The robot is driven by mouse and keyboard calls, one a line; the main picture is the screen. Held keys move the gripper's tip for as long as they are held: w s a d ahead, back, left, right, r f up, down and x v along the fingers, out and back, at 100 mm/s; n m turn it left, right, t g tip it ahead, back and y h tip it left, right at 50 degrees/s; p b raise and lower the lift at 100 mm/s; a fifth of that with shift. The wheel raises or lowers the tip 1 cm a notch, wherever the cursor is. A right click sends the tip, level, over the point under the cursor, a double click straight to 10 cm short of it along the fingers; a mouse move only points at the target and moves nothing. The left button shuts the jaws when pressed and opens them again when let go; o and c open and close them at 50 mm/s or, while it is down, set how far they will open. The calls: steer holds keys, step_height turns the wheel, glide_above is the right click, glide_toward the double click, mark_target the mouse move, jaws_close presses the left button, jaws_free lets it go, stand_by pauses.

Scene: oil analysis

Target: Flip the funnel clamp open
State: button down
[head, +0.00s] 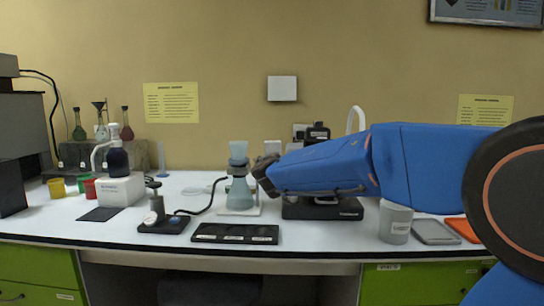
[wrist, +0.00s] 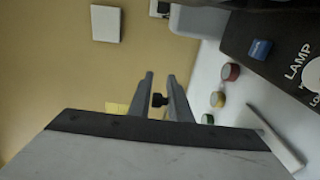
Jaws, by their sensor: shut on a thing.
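The glass filter assembly (head: 239,188) stands upright on a white base, with a pale funnel cup (head: 239,151) over a conical flask holding bluish liquid. My gripper (head: 263,177) reaches in from the right, just beside the funnel-flask joint. The funnel clamp is not clearly visible in the head view; the dark gripper end is close to where the joint sits. In the wrist view, a small dark piece (wrist: 158,99) sits between my two grey fingers (wrist: 161,78). It appears to be part of the clamp, held by the fingers. The funnel is not visible there.
A black tray (head: 235,233) lies in front of the flask. A small pump-like device (head: 162,216) with a cable stands left of it. A black-based instrument (head: 325,210) is under my arm. A grey cup (head: 396,223) stands right. The bench's left front has free room.

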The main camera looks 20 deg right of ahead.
steer(key=c, duration=1.8)
jaws_free()
steer(key=shift+s+r, duration=0.1)
steer(key=shift+r, duration=0.4)
steer(key=shift+f, duration=0.2)
steer(key=v, duration=1.7)
steer(key=shift+s, duration=0.2)
steer(key=shift+s+f, duration=0.1)
